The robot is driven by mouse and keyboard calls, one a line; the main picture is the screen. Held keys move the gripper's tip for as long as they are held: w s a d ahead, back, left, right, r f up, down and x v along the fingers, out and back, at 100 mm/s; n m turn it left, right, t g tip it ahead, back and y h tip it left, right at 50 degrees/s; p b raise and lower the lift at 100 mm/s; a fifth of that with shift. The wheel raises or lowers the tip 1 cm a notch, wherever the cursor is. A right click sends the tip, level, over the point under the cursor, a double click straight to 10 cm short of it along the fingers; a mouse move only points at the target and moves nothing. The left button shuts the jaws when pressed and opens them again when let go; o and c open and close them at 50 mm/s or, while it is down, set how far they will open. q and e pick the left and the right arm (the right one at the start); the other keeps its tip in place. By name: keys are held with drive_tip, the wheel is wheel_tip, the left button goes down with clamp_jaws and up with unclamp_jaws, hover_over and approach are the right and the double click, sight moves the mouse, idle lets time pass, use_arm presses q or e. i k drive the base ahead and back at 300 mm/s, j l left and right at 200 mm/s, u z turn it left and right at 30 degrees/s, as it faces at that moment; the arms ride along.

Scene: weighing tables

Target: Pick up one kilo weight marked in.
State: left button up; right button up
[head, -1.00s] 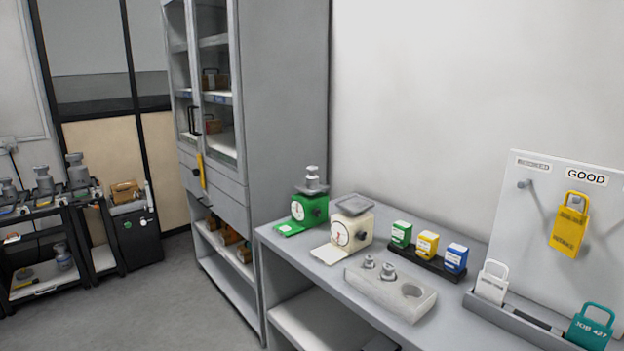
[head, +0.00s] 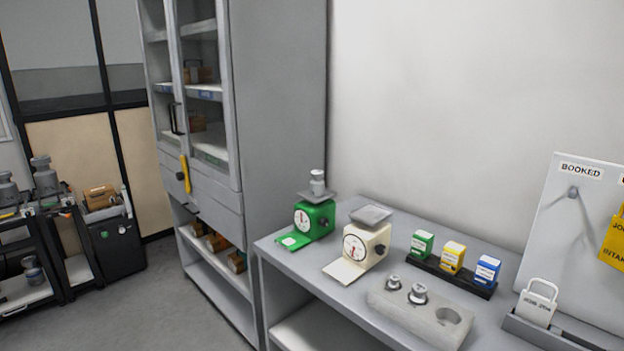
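A grey metal weight (head: 317,183) stands upright on the pan of the green dial scale (head: 314,222) at the table's far left end. Two smaller grey knobbed weights, a little one (head: 393,282) and a larger one (head: 418,293), sit in a pale block (head: 428,326). The block's largest round recess (head: 449,315) is empty. No marking on any weight is legible. Larger grey weights (head: 46,178) stand on dark carts at the left. Neither of my grippers is in view.
A cream dial scale (head: 367,246) with an empty pan stands beside the green one. Green, yellow and blue boxes sit in a black rack (head: 450,275). A tag board (head: 582,230) stands at the right. A grey cabinet (head: 275,150) adjoins the table (head: 292,270). The floor before it is clear.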

sight(317, 185)
drive_tip(key=i+j, duration=0.25)
drive_tip(key=i+j+z, duration=0.15)
drive_tip(key=i+j, duration=0.4)
drive_tip(key=j, duration=0.2)
drive_tip(key=i+j+z, duration=0.1)
drive_tip(key=i+j, duration=0.15)
drive_tip(key=i+j+z, duration=0.1)
drive_tip(key=i+j, duration=0.15)
drive_tip(key=j, duration=0.25)
drive_tip(key=i+j, duration=0.25)
drive_tip(key=j, duration=0.15)
drive_tip(key=i+j+z, duration=0.15)
drive_tip(key=j, duration=0.25)
drive_tip(key=i+j, duration=0.25)
drive_tip(key=j, duration=0.15)
